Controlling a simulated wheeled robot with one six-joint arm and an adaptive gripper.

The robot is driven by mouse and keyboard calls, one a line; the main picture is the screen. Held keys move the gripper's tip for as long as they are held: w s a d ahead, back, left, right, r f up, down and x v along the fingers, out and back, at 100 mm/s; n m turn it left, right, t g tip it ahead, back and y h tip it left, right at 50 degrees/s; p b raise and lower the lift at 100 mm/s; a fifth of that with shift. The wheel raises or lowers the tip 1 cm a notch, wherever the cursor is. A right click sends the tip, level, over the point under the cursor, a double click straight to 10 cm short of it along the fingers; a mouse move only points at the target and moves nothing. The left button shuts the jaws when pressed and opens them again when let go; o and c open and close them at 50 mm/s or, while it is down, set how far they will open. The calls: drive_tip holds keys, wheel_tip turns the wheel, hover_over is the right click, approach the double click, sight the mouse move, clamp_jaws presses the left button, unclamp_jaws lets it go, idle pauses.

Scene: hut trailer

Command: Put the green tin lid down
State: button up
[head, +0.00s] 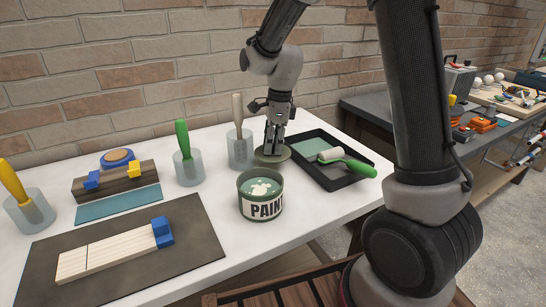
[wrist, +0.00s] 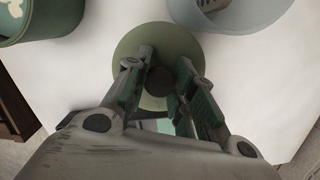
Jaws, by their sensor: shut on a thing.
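The green tin lid (head: 261,157) is a round, flat olive-green disc with a dark knob in its middle. My gripper (head: 273,148) points down over it and is shut on the knob, with a finger on each side. In the wrist view the lid (wrist: 148,42) lies level below my gripper (wrist: 163,76). It is at or very close to the white table top; I cannot tell if it touches. The open paint tin (head: 261,206), labelled PAINT, stands just in front of it, apart, with pale green paint inside.
A black paint tray (head: 352,180) with a green-handled roller (head: 346,161) lies right of the lid. A glass jar (head: 240,155) with a brush stands close behind left. Another jar (head: 188,170) holds a green-handled brush. A dark mat (head: 195,255) with a wooden board lies front left.

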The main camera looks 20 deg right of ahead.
sight(273, 156)
drive_tip(key=shift+f, duration=2.3)
drive_tip(key=shift+f, duration=0.1)
drive_tip(key=o, duration=0.9)
drive_tip(key=shift+o, duration=0.2)
